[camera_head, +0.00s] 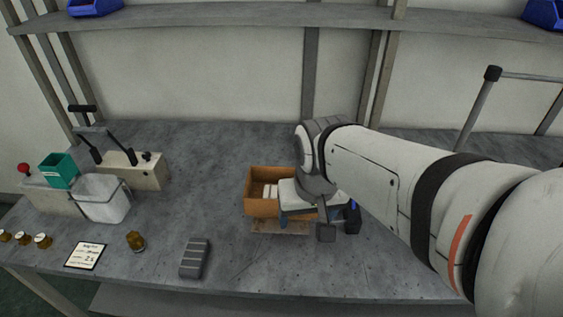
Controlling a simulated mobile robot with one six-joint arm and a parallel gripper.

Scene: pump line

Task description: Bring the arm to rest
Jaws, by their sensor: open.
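My arm (370,170) reaches in from the right over the grey workbench (200,150). My gripper (338,226) hangs low above the bench, near the front right corner of an orange-brown open box (262,208). Its dark fingertips are apart, and I see nothing held between them. The gripper body and wrist hide the right part of the box. White items (268,191) lie inside the box. I cannot tell whether the gripper touches the box.
At the left stand a lever press (140,172), a teal bin (58,170) and a clear container (103,203). A ribbed grey block (195,258), a brass part (135,241) and a label card (85,255) lie near the front edge. The bench centre-left is clear. A shelf (230,15) spans the back.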

